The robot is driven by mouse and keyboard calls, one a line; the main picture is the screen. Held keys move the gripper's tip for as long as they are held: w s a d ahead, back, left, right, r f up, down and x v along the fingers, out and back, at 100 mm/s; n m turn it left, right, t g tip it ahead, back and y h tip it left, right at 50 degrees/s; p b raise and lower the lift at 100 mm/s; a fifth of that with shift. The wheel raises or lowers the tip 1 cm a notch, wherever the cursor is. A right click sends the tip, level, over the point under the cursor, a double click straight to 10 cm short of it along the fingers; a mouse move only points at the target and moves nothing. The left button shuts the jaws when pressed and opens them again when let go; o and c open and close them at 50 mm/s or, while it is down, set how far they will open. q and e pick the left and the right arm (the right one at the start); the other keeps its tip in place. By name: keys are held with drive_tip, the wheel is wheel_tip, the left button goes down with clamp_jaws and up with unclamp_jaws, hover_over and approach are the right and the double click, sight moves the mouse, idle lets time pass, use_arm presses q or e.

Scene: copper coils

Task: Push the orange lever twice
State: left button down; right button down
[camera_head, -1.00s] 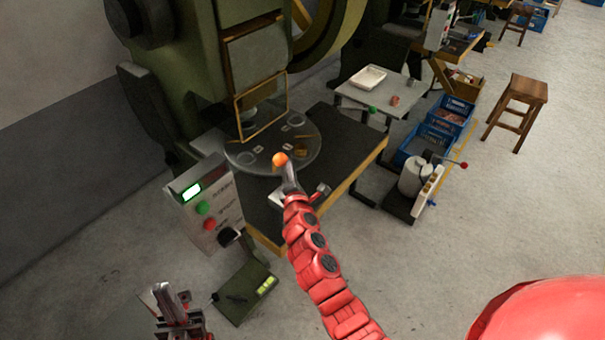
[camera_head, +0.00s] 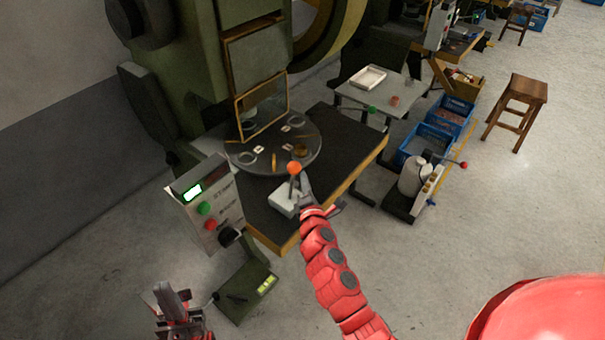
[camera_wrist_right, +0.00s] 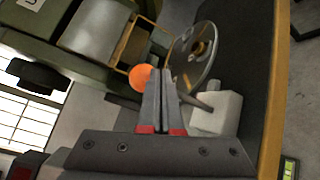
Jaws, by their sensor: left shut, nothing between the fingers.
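The lever's orange ball (camera_head: 294,168) stands on a thin stem above a light grey box (camera_head: 284,203) at the edge of the dark bench, in front of the round plate. My right gripper (camera_head: 305,188) is just to the right of the ball and stem in the head view. In the right wrist view the ball (camera_wrist_right: 141,77) shows beside the tips of my right gripper (camera_wrist_right: 160,72), whose fingers are together with nothing held. I cannot tell whether they touch the lever. My left gripper (camera_head: 171,294) is shut and empty at the lower left, away from the lever.
A control box (camera_head: 205,205) with green and red buttons stands left of the lever. A green press with a round plate (camera_head: 272,148) is behind it. A green pedal unit (camera_head: 245,290) is on the floor.

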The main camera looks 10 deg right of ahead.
drive_tip(key=shift+s+d+f, duration=0.2)
drive_tip(key=shift+s+d, duration=0.45)
drive_tip(key=shift+s, duration=0.15)
drive_tip(key=s+d, duration=0.1)
drive_tip(key=s, duration=0.1)
drive_tip(key=s+d+f, duration=0.1)
drive_tip(key=s+d, duration=0.1)
idle(0.9)
